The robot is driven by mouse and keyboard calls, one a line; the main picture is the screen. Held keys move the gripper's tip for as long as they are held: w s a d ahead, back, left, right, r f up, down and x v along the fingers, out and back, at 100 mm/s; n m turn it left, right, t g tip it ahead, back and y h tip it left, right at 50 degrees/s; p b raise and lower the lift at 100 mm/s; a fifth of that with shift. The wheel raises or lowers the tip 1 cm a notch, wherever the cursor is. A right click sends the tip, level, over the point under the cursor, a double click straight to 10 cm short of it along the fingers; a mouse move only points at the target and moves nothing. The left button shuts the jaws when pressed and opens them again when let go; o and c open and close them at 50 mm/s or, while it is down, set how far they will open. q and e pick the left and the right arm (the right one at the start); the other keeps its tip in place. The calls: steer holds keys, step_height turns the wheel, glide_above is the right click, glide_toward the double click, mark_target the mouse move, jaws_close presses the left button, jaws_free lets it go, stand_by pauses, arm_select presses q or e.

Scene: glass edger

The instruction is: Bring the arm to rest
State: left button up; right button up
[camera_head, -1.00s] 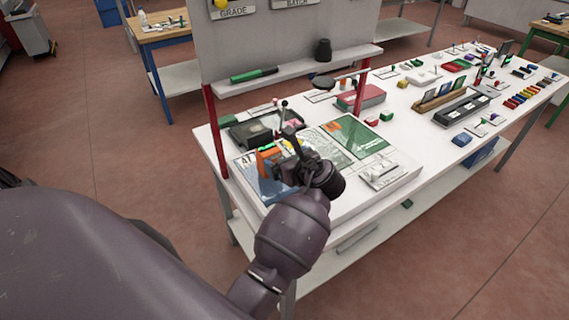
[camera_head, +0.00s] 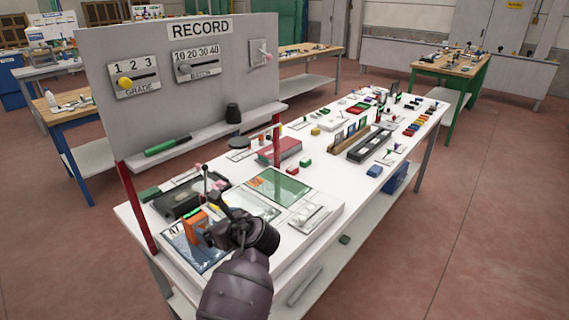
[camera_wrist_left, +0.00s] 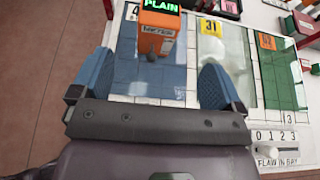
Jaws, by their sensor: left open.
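My left gripper (camera_head: 213,228) is over the near left end of the white bench (camera_head: 330,215). In the left wrist view its two blue fingers (camera_wrist_left: 158,84) are wide apart with nothing held between them. An orange meter (camera_wrist_left: 157,35) with a green lit "PLAIN" display stands just beyond the fingertips, apart from them. It also shows in the head view (camera_head: 196,222), partly hidden by my gripper. Below the fingers lies a glass-covered sheet with a grid (camera_wrist_left: 130,84). My right gripper is in neither view.
A grey "RECORD" board (camera_head: 200,90) with sliders rises at the bench's back left, above a shelf with a green marker (camera_head: 168,146). A red post (camera_head: 136,208) stands left of my gripper. Small parts and trays crowd the bench. Open floor (camera_head: 470,220) lies to the right.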

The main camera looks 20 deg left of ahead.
arm_select(q)
steer(key=shift+s, duration=0.1)
steer(key=s+f+n+h, duration=0.1)
steer(key=s+n, duration=0.1)
steer(key=s+a+f+n+h, duration=0.1)
steer(key=s+f+n, duration=0.1)
steer(key=s, duration=0.1)
steer(key=s+f+n, duration=0.2)
steer(key=s, duration=0.1)
steer(key=shift+s+a+n+h, duration=0.1)
steer(key=shift+a+n+h, duration=0.3)
steer(key=s+d+f+n+g+h, duration=0.1)
steer(key=s+d+n+h, duration=0.3)
steer(key=s+n, duration=0.55)
steer(key=s+d+f+n+g+h, duration=0.1)
steer(key=s+d+n+h, duration=0.35)
steer(key=s, duration=0.75)
steer(key=w+f+t+b, duration=0.1)
steer(key=w+f+t, duration=0.2)
steer(key=f, duration=0.3)
steer(key=w+a+f+t+b, duration=0.1)
steer(key=w+f+t+b, duration=0.1)
steer(key=f+t, duration=0.3)
step_height(320, 180, down, 2)
steer(key=shift+w+f+n+h, duration=0.1)
steer(key=shift+w+n+h, duration=0.35)
steer(key=shift+w, duration=0.4)
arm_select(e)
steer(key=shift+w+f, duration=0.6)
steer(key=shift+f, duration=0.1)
